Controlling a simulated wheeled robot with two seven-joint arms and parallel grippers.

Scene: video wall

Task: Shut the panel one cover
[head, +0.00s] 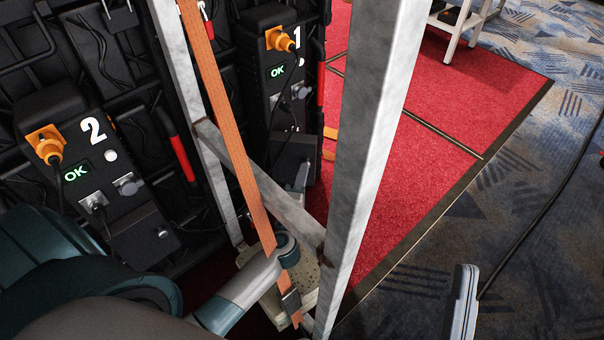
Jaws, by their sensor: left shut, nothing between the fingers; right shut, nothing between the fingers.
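Panel one (268,50) is a dark box marked 1, with a lit OK display, an orange plug (283,40) and a grey connector below. Its dark cover (290,155) sticks out at the lower end like a lowered flap, with the sockets above it uncovered. My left arm reaches in from the lower left behind the metal frame. My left gripper (301,178) is shut and empty, close beside the cover's lower right; I cannot tell whether they touch.
A metal frame (372,130) with a diagonal brace (260,185) and an orange strap (225,120) stands in front of panel one. Panel two (95,165) is at the left with its own lower flap (145,235). Red carpet (440,110) lies open at the right.

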